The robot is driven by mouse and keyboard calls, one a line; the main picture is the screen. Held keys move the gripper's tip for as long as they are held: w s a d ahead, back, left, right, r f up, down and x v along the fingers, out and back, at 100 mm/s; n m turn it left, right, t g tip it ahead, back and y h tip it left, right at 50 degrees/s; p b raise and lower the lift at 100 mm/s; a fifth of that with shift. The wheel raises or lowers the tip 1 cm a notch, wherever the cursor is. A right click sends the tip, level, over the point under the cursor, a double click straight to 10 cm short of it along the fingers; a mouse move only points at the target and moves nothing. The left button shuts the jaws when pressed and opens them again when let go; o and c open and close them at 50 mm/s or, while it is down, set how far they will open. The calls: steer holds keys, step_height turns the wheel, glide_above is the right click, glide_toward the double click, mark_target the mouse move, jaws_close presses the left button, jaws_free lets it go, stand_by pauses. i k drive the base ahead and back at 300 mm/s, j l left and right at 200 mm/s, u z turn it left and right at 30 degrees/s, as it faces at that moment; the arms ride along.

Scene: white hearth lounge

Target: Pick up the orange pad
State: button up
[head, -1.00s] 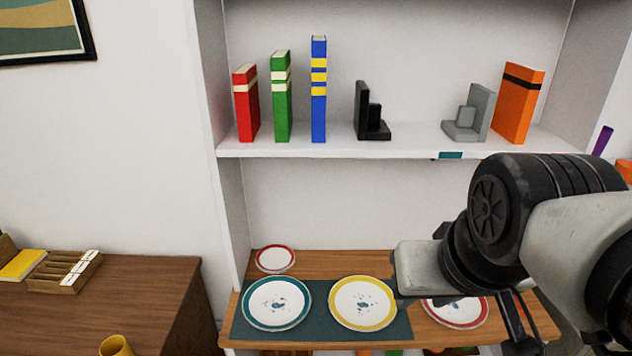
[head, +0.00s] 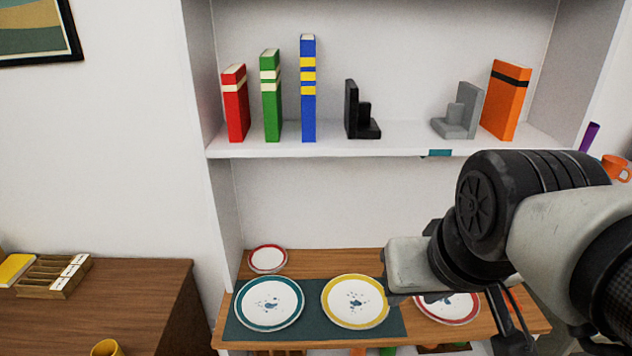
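I cannot make out an orange pad for certain. A small orange patch (head: 358,351) shows at the bottom edge, under the lower shelf, mostly cut off. An orange book (head: 506,100) with a black band leans on the upper shelf. My gripper (head: 391,283) is at the right of centre, in front of the lower shelf and close to the yellow-rimmed plate (head: 352,301) in the picture. Its fingers are mostly hidden, so I cannot tell whether it is open or shut.
The upper shelf (head: 300,149) holds red, green and blue books and two bookends. A teal-rimmed plate (head: 268,304) and red-rimmed plates stand on the lower shelf. A wooden cabinet (head: 130,300) at left bears a slotted box (head: 55,277) and a yellow mug (head: 105,348).

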mark_target(511, 308)
steer(key=z, duration=1.3)
steer(key=u, duration=1.6)
steer(key=z, duration=1.6)
steer(key=i+l+u, duration=0.3)
steer(key=i+l, duration=0.1)
steer(key=l, duration=0.1)
